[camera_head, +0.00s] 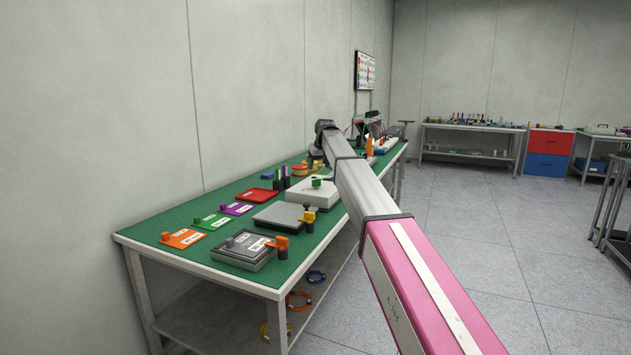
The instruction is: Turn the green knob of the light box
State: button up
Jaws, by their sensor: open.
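The green knob (316,183) stands on top of a white box (297,196), which looks like the light box, on the green-topped table. My arm reaches in from the lower right, and its far end bends down over the table. My gripper (316,163) is small in view there, above and around the far side of the white box in the picture. It appears apart from the knob, with its jaws open and empty. My arm passes close to the right of the box and hides part of the table behind it.
On the table (150,231), a grey box with an orange handle (247,249), a grey box with a yellow handle (283,214), a red tray (256,195) and coloured plates (183,238) stand nearer me. A wall is on the left. Open floor (480,230) lies right.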

aim_at(316, 180)
jog(key=x, duration=0.9)
jog(key=shift+w+f, duration=0.1)
jog(key=c, duration=0.9)
